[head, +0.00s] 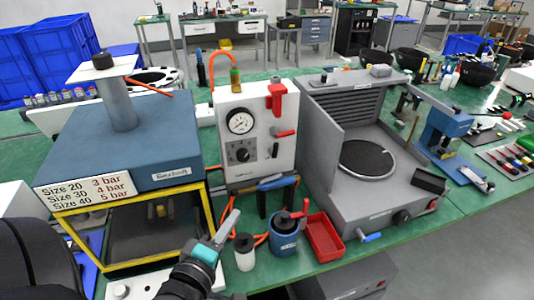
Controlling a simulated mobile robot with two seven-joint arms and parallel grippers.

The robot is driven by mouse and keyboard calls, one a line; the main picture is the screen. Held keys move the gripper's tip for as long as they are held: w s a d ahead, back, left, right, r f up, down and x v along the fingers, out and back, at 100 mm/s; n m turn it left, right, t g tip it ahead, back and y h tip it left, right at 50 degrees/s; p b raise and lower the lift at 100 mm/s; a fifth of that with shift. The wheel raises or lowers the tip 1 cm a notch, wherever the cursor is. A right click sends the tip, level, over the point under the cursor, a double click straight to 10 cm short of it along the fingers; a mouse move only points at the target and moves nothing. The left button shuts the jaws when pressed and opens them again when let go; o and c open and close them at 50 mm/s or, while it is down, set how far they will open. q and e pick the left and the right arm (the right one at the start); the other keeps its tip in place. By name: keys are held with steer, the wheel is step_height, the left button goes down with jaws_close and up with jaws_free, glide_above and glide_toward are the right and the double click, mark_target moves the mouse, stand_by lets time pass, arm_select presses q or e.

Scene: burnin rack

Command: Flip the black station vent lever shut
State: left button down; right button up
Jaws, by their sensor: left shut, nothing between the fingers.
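A white panel (229,105) with a round gauge (240,123) and a black knob (242,155) stands upright at mid-table. A red lever (285,133) sticks out on its right side, with a small dark part (275,150) just below it. I cannot tell for certain which part is the black station vent lever. My left gripper (233,217) is shut and empty, with grey fingers pointing up. It is in front of the panel and below it in the picture, apart from the levers. My right gripper is not in view.
A blue-topped press (150,135) with a yellow frame stands left. In front of the panel are a white bottle (244,258), a blue pot (284,240) and a red tray (324,238). A grey station (385,190) with a round plate stands right. Orange hoses run near the panel.

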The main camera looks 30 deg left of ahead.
arm_select(q)
steer(key=shift+s+a+r+n+t+y, duration=0.25)
steer(key=shift+a+r+n+t+y, duration=0.1)
steer(key=shift+a+r+n, duration=0.2)
steer(key=shift+s+a+r+n+t+y, duration=0.25)
steer(key=shift+a+r+n+t, duration=0.15)
steer(key=shift+n, duration=0.25)
steer(key=shift+d, duration=0.1)
steer(key=b, duration=0.1)
glide_toward(274, 148)
steer(key=w+a, duration=0.3)
steer(key=a, duration=0.2)
steer(key=w+d, duration=0.2)
steer(key=w, duration=0.1)
steer(key=shift+w+d, duration=0.1)
steer(key=shift+d, duration=0.05)
